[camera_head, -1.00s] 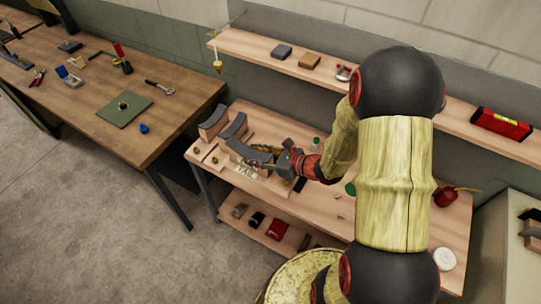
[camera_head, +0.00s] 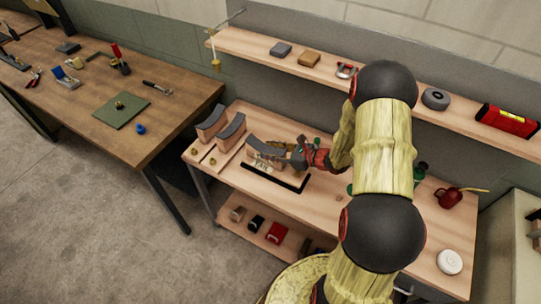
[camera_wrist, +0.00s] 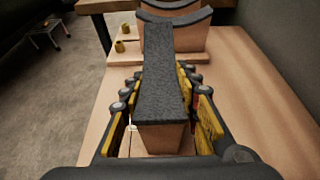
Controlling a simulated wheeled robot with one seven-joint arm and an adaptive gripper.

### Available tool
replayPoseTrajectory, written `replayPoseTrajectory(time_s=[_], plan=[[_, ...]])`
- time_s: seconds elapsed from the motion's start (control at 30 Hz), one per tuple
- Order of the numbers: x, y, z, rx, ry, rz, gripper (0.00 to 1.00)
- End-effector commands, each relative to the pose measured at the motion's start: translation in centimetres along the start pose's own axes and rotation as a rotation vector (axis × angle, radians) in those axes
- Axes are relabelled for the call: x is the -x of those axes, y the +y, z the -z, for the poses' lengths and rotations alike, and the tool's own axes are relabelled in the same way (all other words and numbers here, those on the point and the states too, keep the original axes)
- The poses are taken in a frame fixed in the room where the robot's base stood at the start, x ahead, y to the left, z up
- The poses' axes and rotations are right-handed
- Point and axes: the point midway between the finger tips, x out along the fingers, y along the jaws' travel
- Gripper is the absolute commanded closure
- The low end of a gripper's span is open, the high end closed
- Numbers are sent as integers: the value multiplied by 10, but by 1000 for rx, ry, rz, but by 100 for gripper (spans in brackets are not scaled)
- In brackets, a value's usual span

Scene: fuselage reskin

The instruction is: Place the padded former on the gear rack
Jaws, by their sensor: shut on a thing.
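My gripper (camera_head: 298,156) is shut on a padded former, a pale wooden block (camera_wrist: 158,138) with a dark grey padded top (camera_wrist: 162,70). The wrist view shows the block between the two yellow-sided fingers. I cannot tell which thing is the gear rack.
A long black bar (camera_head: 272,179) lies on the workbench (camera_head: 318,196) in front of the held former, near pale lettering. Small brass pieces (camera_wrist: 119,46) sit by the standing formers. A red oil can (camera_head: 450,197) and a white disc (camera_head: 450,262) are on the right. A shelf (camera_head: 390,96) runs behind.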

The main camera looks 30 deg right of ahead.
Motion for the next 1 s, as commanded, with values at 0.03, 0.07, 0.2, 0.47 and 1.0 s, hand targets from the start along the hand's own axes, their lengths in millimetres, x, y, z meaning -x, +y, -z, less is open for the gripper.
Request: replayPoseTrajectory(time_s=[0.03, 0.07, 0.2, 0.47, 1.0], plan=[[-4, 0, 10, -2, -1, -1, 100], [-5, 0, 12, -1, -1, -1, 100], [-6, 0, 14, 2, -2, 0, 100], [-7, 0, 16, 2, -1, 0, 100], [-7, 1, 17, 0, 1, 0, 51]])
